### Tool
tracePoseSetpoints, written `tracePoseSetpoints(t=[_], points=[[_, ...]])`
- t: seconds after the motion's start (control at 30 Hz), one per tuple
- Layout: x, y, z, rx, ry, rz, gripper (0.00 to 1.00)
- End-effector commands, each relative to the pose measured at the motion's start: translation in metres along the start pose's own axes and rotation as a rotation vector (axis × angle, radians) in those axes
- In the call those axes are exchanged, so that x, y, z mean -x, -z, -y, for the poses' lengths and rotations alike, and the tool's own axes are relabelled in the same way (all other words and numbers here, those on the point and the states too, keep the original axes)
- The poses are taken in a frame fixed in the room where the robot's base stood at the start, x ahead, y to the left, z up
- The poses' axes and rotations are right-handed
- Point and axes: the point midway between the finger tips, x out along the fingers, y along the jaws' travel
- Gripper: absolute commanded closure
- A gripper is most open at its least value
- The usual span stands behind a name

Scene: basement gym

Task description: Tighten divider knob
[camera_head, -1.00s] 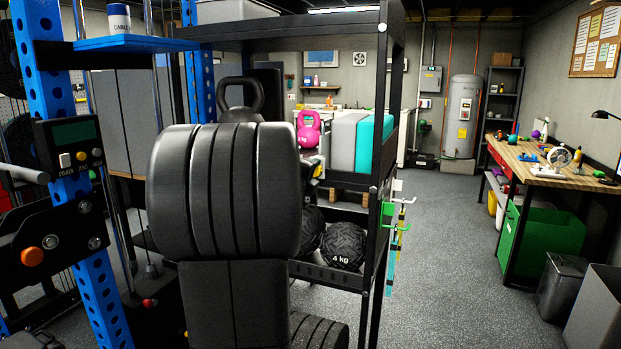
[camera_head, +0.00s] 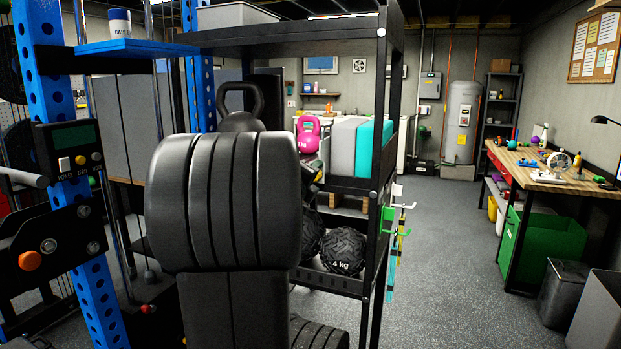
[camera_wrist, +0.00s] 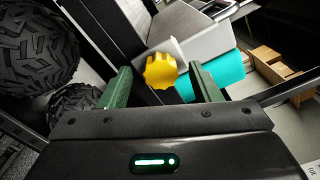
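A yellow lobed knob (camera_wrist: 160,71) shows in the wrist view, in front of a small pale plate (camera_wrist: 166,48) and beside a dark bar (camera_wrist: 122,52). My gripper (camera_wrist: 163,84) has two green fingers, set apart on either side of the knob's line, with a visible gap to the knob on each side. It is open and holds nothing. Whether the fingertips reach as deep as the knob is hard to tell. In the head view my dark arm covers most of the gripper's area, and a small yellow patch shows just right of it at the shelf; I cannot tell whether it is the knob.
The black shelf rack (camera_head: 378,100) holds a pink kettlebell (camera_head: 308,134), grey and teal blocks (camera_head: 364,148) and, lower down, textured black balls (camera_head: 343,251). A blue rack upright (camera_head: 58,90) stands left. A workbench (camera_head: 530,172) is at right. The floor between is clear.

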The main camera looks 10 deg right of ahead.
Motion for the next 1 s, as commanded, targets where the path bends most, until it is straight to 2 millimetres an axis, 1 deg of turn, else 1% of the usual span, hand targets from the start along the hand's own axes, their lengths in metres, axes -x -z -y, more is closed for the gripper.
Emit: tracePoseSetpoints(t=[0.23, 0.37, 0.47, 0.8, 1.0], points=[[0.001, -0.001, 0.001, 0.0, 0.001, 0.001, 0.43], [0.009, -0.001, 0.0, 0.0, 0.0, 0.003, 0.43], [0.024, -0.001, 0.0, 0.0, 0.0, 0.004, 0.43], [0.094, -0.001, 0.0, -0.001, 0.001, 0.005, 0.43], [0.124, -0.001, 0.0, -0.001, 0.001, 0.003, 0.43]])
